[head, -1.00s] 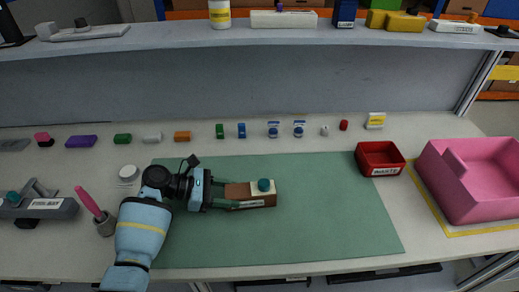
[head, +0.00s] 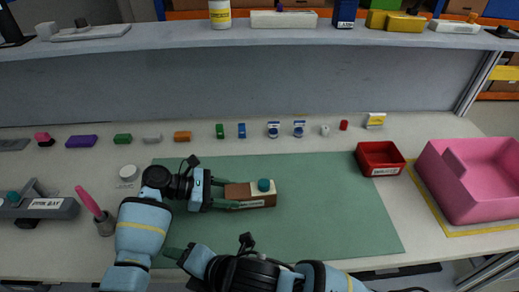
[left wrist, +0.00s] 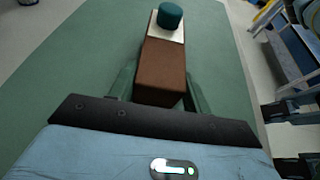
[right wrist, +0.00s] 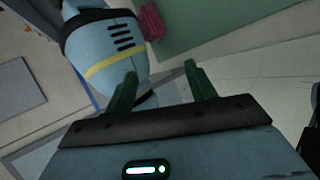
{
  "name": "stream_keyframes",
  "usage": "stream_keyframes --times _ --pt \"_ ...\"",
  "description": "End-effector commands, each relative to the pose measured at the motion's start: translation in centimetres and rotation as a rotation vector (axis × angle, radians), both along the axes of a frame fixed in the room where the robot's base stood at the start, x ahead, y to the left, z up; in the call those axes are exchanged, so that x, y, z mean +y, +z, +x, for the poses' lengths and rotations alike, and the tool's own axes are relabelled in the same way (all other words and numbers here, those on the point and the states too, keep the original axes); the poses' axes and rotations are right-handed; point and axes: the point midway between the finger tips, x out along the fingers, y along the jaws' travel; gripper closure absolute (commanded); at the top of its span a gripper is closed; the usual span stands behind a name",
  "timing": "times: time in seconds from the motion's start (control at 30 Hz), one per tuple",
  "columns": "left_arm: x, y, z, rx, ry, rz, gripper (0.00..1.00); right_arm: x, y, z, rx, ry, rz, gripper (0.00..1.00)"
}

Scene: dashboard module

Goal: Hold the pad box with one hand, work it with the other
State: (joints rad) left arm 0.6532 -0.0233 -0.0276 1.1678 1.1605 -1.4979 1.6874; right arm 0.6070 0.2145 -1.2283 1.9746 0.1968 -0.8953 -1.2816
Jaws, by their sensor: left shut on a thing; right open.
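The pad box (head: 236,191) is a brown block with a pale plate and a round teal knob (head: 263,185) at its right end. It lies over the green mat (head: 320,220). My left gripper (head: 222,198) is shut on its left part, one finger on each side; the left wrist view shows the brown block (left wrist: 162,72) between the fingers and the knob (left wrist: 169,15) at the far end. My right gripper (head: 174,253) is at the mat's front left, apart from the box. In the right wrist view its fingers (right wrist: 163,86) are spread and empty.
A red tray (head: 381,170) and a pink bin (head: 450,195) stand at the right. A cup with a pink-handled tool (head: 90,202) stands left of my left arm. Several small parts line the back. The mat right of the box is clear.

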Motion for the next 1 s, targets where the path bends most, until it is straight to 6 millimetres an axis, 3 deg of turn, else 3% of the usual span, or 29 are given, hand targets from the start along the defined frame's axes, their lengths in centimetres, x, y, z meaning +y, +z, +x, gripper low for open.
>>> stream_keyframes --times 0.03,0.2,0.5,0.83,1.0 --pt "0.0 0.0 0.0 0.001 0.0 0.0 0.88 -0.7 1.0 2.7 -0.055 -0.031 -0.012 0.45" --pt "0.0 -0.1 0.0 0.001 0.0 0.0 0.88 -3.3 4.6 10.2 -0.216 -0.125 -0.059 0.45" --pt "0.0 -0.1 0.0 0.001 -0.001 0.001 0.88 -8.7 13.5 21.2 -0.481 -0.295 -0.122 0.45" --pt "0.0 -0.1 0.0 0.001 -0.001 0.001 0.88 -14.1 23.3 28.6 -0.651 -0.456 -0.182 0.45" --pt "0.0 -0.1 0.0 0.001 -0.001 0.001 0.88 -13.3 20.4 28.9 -0.442 -0.441 -0.276 0.45"
